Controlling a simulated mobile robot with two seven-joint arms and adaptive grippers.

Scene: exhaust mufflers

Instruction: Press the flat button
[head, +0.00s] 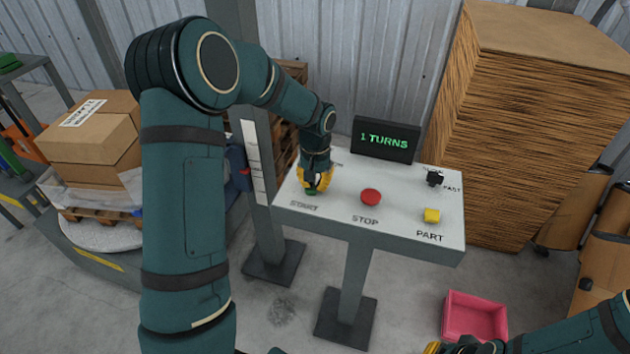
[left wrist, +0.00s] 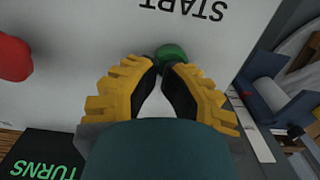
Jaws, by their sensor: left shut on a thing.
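A black knob (head: 434,178) is at the back right. My left gripper (head: 313,188) points down at the START end of the panel. In the left wrist view its yellow-and-black fingers (left wrist: 168,68) are closed in at the green button, partly covering it. My right gripper (head: 440,347) shows only as a yellow bit at the bottom edge; its fingers are hidden.
A black display (head: 385,139) behind the panel reads "1 TURNS". A grey post (head: 252,165) stands left of the panel. A pink bin (head: 474,318) is on the floor at front right. A tall cardboard stack (head: 520,120) stands behind right; boxes (head: 90,140) sit at left.

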